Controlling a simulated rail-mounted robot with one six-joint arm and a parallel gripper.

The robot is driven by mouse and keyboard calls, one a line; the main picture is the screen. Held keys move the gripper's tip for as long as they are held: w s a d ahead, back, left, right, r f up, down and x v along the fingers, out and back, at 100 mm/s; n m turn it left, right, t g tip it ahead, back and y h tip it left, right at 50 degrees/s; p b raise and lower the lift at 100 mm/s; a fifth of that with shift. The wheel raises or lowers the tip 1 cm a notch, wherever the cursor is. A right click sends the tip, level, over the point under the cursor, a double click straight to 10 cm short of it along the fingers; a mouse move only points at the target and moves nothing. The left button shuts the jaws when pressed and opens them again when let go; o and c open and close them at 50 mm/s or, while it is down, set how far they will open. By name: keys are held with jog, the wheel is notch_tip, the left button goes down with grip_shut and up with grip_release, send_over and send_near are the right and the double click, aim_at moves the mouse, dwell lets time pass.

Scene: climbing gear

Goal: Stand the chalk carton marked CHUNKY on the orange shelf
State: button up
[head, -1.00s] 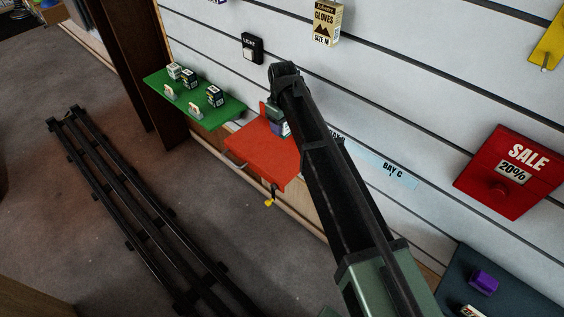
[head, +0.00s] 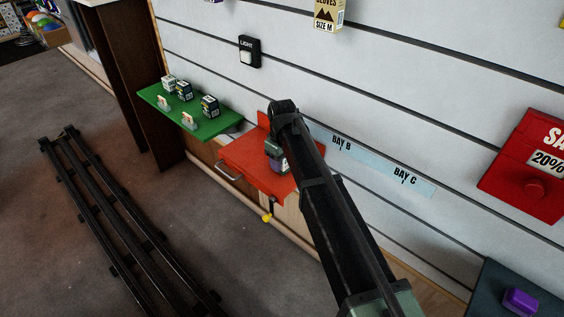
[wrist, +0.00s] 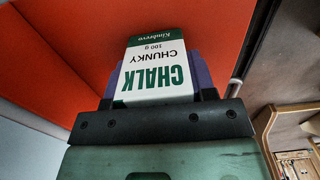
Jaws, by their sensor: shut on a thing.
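The chalk carton marked CHUNKY (wrist: 155,68), white with a green top band, is between the purple fingers of my gripper (wrist: 157,90) in the wrist view. Its lettering is upside down in that picture. The orange shelf (wrist: 45,50) fills much of the view beyond it. In the head view my gripper (head: 280,163) is over the right part of the orange shelf (head: 243,157), and the arm hides the shelf's right end. The carton cannot be made out clearly there. I cannot tell whether it touches the shelf.
A green shelf (head: 215,126) to the left carries several small cartons and white tags. A silver handle (head: 228,173) and a yellow-tipped item (head: 266,217) are at the orange shelf's front. The shelf's left part is clear. A red SALE sign (head: 520,175) is at right.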

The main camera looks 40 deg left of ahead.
jog(key=o, duration=0.9)
jog(key=shift+o, duration=0.2)
notch_tip(320, 180, up, 13)
jog(key=p, duration=1.2)
jog(key=shift+f+p, duration=0.2)
jog(key=shift+p, duration=0.2)
jog(key=shift+f, duration=0.15)
